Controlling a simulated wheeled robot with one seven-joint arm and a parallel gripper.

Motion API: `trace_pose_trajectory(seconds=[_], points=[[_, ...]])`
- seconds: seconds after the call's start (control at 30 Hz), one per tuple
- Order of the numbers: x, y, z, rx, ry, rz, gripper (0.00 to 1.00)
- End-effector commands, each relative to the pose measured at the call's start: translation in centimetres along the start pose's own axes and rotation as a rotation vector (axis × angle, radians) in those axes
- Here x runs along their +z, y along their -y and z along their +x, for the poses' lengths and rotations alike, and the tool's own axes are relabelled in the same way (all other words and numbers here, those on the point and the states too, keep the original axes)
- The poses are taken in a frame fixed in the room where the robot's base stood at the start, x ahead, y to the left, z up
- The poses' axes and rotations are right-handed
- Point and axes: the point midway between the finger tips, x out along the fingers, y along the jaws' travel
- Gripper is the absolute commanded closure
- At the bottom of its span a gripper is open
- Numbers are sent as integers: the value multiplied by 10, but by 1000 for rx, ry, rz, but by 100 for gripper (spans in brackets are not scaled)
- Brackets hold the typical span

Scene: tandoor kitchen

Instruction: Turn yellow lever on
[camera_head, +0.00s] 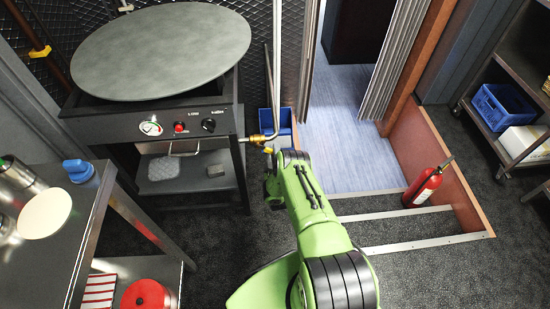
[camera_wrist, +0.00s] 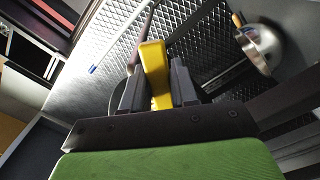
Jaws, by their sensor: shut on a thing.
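The yellow lever (camera_wrist: 155,68) stands between the two dark fingers of my gripper (camera_wrist: 157,82) in the wrist view. The fingers are shut on it, and its upper end sticks out above them. A pipe runs up behind the lever there. In the head view my green arm reaches toward a brass pipe fitting (camera_head: 258,138) to the right of the black stove. Only a small yellow patch shows by the fitting in that view. My gripper's fingers are largely hidden by my arm there, and the lever's exact angle cannot be told.
The black stove (camera_head: 218,110) with a round grey top (camera_head: 160,50) stands left of my arm. A blue bin (camera_head: 285,122) is behind the fitting. A red extinguisher (camera_head: 422,187) stands by the steps at right. A metal counter (camera_head: 85,215) is at left.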

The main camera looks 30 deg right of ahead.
Motion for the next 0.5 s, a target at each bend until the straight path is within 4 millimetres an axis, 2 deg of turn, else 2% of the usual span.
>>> trace_pose_trajectory(seconds=[0.5], points=[[-5, -3, 9, 2, -3, -76, 100]])
